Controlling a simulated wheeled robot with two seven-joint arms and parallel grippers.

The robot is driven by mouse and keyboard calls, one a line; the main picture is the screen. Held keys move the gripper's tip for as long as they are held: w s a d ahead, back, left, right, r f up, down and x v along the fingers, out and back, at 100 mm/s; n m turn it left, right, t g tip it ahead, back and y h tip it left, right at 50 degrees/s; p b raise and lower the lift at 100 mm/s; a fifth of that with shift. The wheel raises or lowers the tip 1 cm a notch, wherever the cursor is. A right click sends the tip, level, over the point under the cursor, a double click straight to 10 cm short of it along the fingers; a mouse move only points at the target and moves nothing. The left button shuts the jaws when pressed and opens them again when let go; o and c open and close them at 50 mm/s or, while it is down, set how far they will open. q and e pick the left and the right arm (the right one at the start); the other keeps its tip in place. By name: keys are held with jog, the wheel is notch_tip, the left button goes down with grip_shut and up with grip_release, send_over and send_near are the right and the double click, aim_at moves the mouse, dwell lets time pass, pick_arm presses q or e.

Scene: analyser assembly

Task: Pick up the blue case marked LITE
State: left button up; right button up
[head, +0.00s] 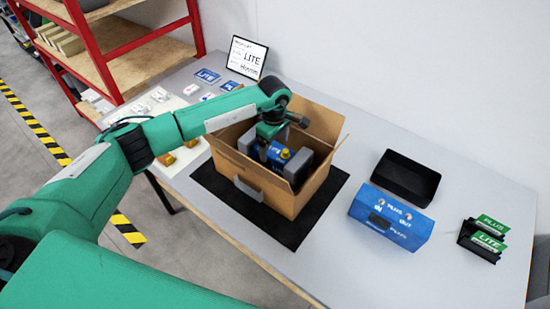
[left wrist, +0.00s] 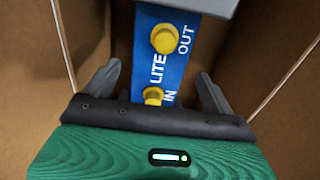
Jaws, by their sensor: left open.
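The blue case marked LITE (left wrist: 174,62) sits inside an open cardboard box (head: 287,199), with yellow knobs and the words IN and OUT on its face. In the head view the case (head: 279,155) is partly hidden by my left gripper (head: 263,152) and lies between grey blocks. My left gripper is inside the box above the case. In the left wrist view its two fingers (left wrist: 158,85) are apart, one on each side of the case, and I cannot tell whether they touch it. My right gripper is not in view.
The box stands on a black mat (head: 221,195). To its right are a blue case marked PLUS (head: 390,218), a black tray (head: 406,178) and a holder with green cards (head: 482,240). A sign (head: 247,57) stands behind. The box flaps rise around my gripper.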

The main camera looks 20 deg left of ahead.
aim_at(275, 150)
pick_arm(q)
jog(key=shift+f+p, duration=0.35)
jog(key=shift+f, duration=0.05)
notch_tip(275, 150, down, 4)
jog(key=shift+w+d+r+p, duration=0.1)
jog(key=shift+r+p, duration=0.15)
jog(key=shift+p, duration=0.6)
jog(key=shift+f, duration=0.45)
jog(key=c, duration=1.5)
jog(key=shift+r, duration=0.15)
jog(key=shift+c, duration=1.1)
jog(key=shift+w, duration=0.1)
